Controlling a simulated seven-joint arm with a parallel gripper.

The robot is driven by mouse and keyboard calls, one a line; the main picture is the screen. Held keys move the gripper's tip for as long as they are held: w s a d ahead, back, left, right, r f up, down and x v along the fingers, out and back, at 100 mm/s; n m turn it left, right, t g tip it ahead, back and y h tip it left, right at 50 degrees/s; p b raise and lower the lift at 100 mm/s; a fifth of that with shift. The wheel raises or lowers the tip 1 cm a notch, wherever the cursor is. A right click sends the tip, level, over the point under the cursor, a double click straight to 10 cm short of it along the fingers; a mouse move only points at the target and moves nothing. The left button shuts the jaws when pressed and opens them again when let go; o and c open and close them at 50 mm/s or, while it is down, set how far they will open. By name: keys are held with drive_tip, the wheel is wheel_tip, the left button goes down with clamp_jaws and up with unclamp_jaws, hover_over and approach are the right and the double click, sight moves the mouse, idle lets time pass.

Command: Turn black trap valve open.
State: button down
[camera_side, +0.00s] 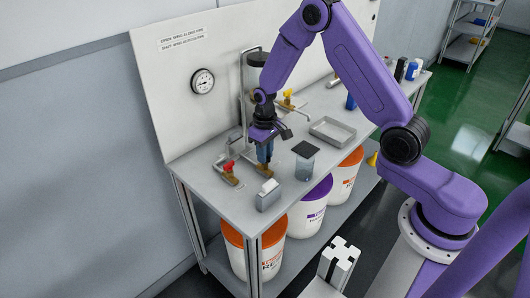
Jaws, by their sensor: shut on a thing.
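My gripper (264,158) points straight down at the bench, low over a brass valve body (265,171). It is shut on the handle of this valve. The handle is mostly hidden by my fingers, so I cannot tell its colour or which way it points. A dark blue part shows just under my purple hand; I cannot tell whether it is finger or handle. A red-handled valve (229,167) sits to the left, and a yellow-handled valve (287,98) is farther back. I cannot pick out a black valve handle clearly.
A small grey block (268,196) is in front. A shallow metal tray (332,131) lies farther right. A round gauge (203,81) and a sign (181,38) are on the back panel.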

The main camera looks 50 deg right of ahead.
drive_tip(key=shift+m, duration=0.6)
drive_tip(key=c, duration=1.2)
unclamp_jaws()
drive_tip(key=shift+r, duration=0.1)
wheel_tip(320, 180, up, 17)
drive_tip(key=shift+r, duration=0.15)
